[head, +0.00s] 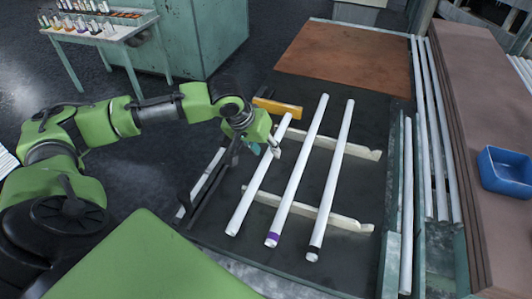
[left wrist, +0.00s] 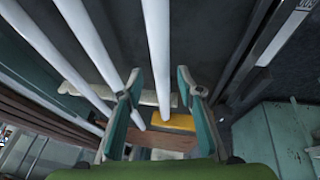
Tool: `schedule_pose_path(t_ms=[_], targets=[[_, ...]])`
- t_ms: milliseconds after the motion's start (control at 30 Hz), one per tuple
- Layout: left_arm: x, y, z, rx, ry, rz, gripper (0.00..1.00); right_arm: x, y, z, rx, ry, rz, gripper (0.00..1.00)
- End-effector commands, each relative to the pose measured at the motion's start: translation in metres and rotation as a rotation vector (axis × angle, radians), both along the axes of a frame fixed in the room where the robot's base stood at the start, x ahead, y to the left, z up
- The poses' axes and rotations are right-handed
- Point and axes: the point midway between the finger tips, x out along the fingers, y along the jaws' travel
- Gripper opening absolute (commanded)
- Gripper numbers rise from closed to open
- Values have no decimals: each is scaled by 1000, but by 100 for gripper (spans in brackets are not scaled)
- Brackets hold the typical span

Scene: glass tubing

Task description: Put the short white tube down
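The short white tube (head: 257,182) lies on two pale notched supports (head: 350,222), left of two longer white tubes. The middle tube (head: 297,170) has a purple band at its near end, and the right tube (head: 332,180) a black band. My left gripper (head: 275,145) is at the far part of the short tube. In the left wrist view my left gripper (left wrist: 159,88) is open, its teal fingers apart. The short tube (left wrist: 158,50) runs between them in the picture with a gap on each side; its depth relative to the fingertips is unclear. My right gripper is not in view.
A yellow-orange block (head: 278,107) is by the short tube's far end. A brown board (head: 345,57) lies behind. More white tubes (head: 407,200) lie at the right, beside a brown bench with a blue bin (head: 505,172). A small table (head: 100,32) stands back left.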

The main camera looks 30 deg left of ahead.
Motion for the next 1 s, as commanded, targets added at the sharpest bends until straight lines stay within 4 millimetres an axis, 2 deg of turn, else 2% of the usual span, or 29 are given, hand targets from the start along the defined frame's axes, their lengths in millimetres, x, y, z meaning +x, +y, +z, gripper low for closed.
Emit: schedule_pose_path(t_ms=[300, 500, 667, 1000], targets=[[-30, 7, 65, 2, -4, 0, 34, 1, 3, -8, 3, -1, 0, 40], [-42, 9, 92, 1, -2, 1, 34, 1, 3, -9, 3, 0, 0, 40], [-46, 9, 100, 1, 0, 0, 34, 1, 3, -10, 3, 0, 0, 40], [-47, 9, 100, 0, 1, -1, 34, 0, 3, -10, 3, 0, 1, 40]])
